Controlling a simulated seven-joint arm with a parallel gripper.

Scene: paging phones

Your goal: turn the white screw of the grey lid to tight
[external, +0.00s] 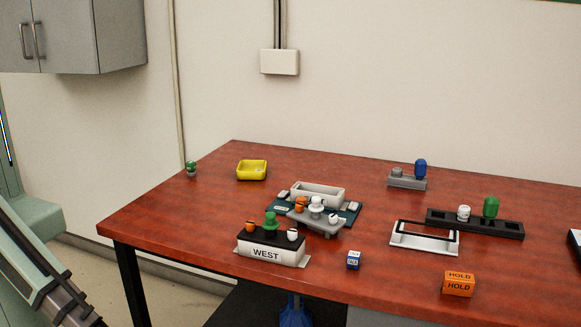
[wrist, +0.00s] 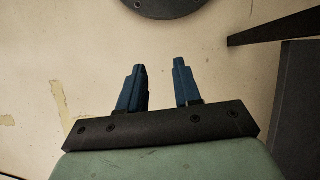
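The grey lid (external: 322,225) sits tilted-looking at the front of an open grey box (external: 318,193) on a dark green base; I cannot tell how it is seated. It carries an orange screw (external: 301,203) at its left, a white mushroom-shaped knob (external: 316,203) in the middle and a small white screw (external: 333,218) at its right. How tight the white screw is cannot be seen. My gripper (wrist: 158,85) shows two blue fingers apart with nothing between them in the wrist view. That view shows only pale floor and dark parts, none of the task's objects.
A white WEST box (external: 268,251) with a black lid and coloured knobs stands in front. A white frame (external: 424,246), black rack (external: 500,229), orange HOLD block (external: 459,284) and blue cube (external: 353,260) are to the right. A yellow tray (external: 252,170) stands behind left. The table's left front is clear.

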